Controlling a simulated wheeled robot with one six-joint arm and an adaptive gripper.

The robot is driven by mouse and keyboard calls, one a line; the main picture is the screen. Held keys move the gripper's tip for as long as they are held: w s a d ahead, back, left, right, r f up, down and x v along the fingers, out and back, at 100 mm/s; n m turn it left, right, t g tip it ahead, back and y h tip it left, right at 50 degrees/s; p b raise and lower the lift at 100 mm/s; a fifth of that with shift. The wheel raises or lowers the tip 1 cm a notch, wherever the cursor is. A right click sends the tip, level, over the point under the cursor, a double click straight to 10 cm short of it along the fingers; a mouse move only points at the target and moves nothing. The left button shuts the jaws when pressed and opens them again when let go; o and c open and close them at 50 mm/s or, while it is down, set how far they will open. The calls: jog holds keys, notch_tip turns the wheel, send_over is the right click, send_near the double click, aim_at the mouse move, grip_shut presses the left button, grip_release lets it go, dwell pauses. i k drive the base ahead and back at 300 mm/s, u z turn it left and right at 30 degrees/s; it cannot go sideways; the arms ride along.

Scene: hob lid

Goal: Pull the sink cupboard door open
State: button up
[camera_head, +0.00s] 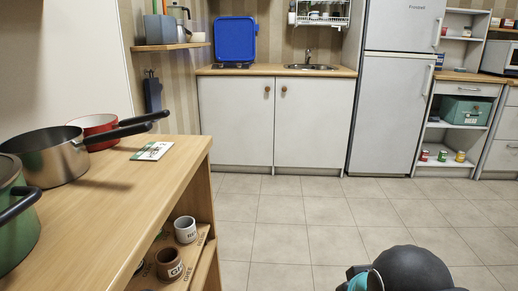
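The sink cupboard stands across the room under a wooden worktop (264,70). It has two white doors, a left door (235,125) and a right door (313,125). Both look shut. Each has a round wooden knob near its top inner corner, the left knob (267,90) and the right knob (284,89). The sink (312,67) with its tap is set in the worktop above the right door. A dark, rounded part of my arm shows at the bottom right, well short of the cupboard. My gripper's fingers are not visible.
A blue hob lid (236,41) stands upright on the worktop's left. A tall fridge (385,112) stands right of the cupboard. A wooden shelf unit (110,210) with pots fills the left foreground. The tiled floor (300,215) before the cupboard is clear.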

aim_at(313, 115)
jog(key=i, duration=3.65)
jog(key=z, duration=1.25)
